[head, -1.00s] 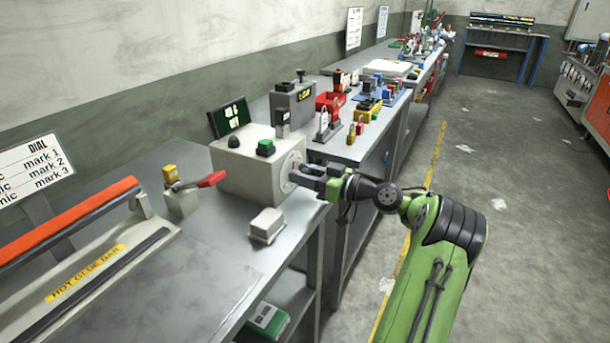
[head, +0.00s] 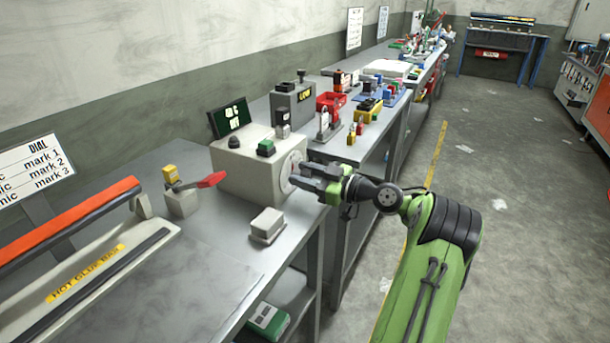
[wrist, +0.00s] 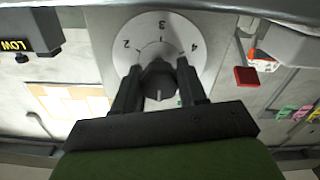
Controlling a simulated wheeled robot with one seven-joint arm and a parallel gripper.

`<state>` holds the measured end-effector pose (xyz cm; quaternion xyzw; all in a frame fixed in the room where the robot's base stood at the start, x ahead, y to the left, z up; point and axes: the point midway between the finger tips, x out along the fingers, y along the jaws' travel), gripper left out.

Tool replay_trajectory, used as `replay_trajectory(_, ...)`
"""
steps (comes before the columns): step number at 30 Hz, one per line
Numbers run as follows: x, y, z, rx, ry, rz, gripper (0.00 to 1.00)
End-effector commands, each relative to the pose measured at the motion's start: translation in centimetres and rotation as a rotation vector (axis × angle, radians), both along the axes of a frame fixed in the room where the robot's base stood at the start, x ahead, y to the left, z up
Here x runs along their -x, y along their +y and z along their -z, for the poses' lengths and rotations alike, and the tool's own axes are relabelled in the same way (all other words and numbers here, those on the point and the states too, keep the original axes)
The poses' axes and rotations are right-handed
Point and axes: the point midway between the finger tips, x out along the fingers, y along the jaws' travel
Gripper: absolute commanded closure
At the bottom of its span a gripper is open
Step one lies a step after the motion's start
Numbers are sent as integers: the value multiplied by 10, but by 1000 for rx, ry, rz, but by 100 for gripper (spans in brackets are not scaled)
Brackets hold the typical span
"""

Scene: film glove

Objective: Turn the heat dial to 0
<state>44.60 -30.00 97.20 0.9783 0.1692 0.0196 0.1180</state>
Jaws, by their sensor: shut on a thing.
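The heat dial (wrist: 158,82) is a black knob on a round white plate (wrist: 117,38) with the numbers 2, 3 and 4 in sight; the rest of the scale is hidden behind my gripper. In the wrist view my gripper (wrist: 158,70) is shut on the knob, one finger on each side. A pale line on the knob's face points down in the picture. In the head view my gripper (head: 303,178) reaches from the right to the plate (head: 286,170) on the side of the beige control box (head: 245,175). The knob is hidden there.
The box stands on a grey workbench (head: 200,265) with a green button (head: 266,147) on top and a dark display (head: 230,117) behind. A small pale block (head: 267,224) and a red-handled lever (head: 210,180) are nearby.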

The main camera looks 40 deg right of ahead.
Motion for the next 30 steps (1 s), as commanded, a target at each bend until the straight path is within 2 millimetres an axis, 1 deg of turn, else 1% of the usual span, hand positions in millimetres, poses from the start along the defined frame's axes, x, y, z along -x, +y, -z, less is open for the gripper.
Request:
replay_trajectory(2,0,0,-3,2,-7,2,89)
replay_trajectory(3,0,0,-3,2,-7,2,57)
replay_trajectory(7,0,0,-2,1,-5,1,37)
replay_trajectory(8,0,0,-2,0,-5,1,35)
replay_trajectory(15,0,0,-1,-1,-2,0,35)
replay_trajectory(17,3,-2,-1,0,-1,2,35)
replay_trajectory(19,12,-5,-1,-2,1,3,35)
replay_trajectory(23,43,-17,-2,-2,1,6,35)
replay_trajectory(30,108,-40,-3,-4,-4,8,35)
